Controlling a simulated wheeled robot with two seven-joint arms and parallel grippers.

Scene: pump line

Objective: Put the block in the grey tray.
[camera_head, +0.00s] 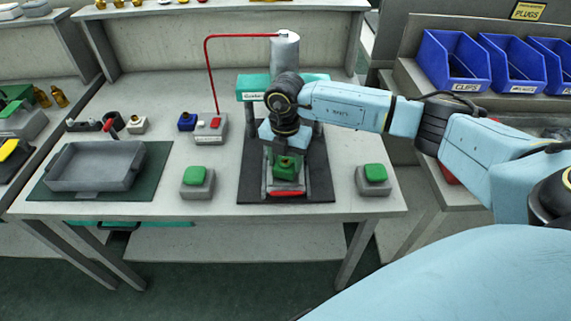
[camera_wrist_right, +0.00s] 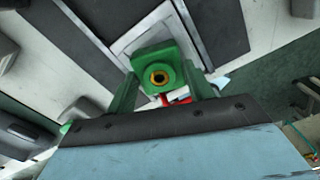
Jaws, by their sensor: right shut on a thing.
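The block (camera_head: 287,167) is green with a brass-ringed hole. It is at the press in the middle of the bench, over the pale fixture (camera_head: 269,184). My right gripper (camera_head: 286,158) reaches in from above and is shut on it. In the right wrist view the block (camera_wrist_right: 158,62) sits between the two green fingers of the gripper (camera_wrist_right: 163,82). I cannot tell whether it touches the fixture below. The grey tray (camera_head: 97,184) looks empty and lies on a dark green mat at the bench's left. My left gripper is not in view.
Grey boxes with green buttons (camera_head: 194,176) (camera_head: 375,173) stand either side of the press's dark mat (camera_head: 251,188). A control box (camera_head: 209,131) with a red pipe stands behind. Small parts (camera_head: 137,124) lie behind the tray. Blue bins (camera_head: 452,62) are at right.

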